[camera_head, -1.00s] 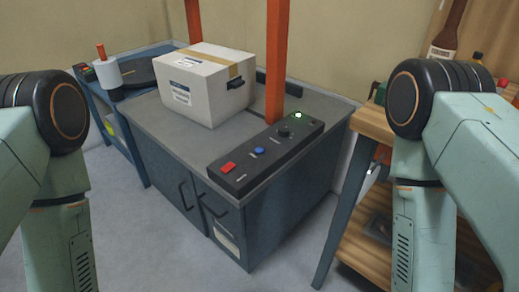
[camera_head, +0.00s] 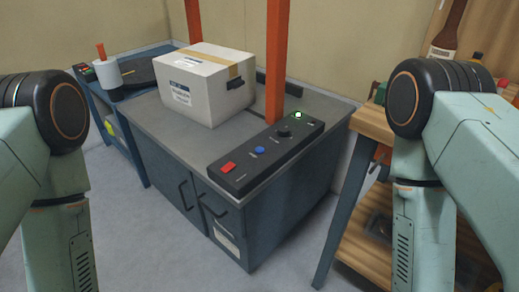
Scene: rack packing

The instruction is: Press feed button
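A black control panel (camera_head: 266,158) lies along the front right edge of the grey machine top. The labels are too small to read, so I cannot tell which one is the feed button. My arms show at the left and right edges of the view, both apart from the panel. Neither gripper is in view.
A white taped box (camera_head: 206,84) stands on the machine top (camera_head: 160,114) by orange posts (camera_head: 277,60). A blue side table (camera_head: 128,128) holding a white roll (camera_head: 106,73) is at left. A wooden workbench (camera_head: 375,122) is at right, partly behind my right arm.

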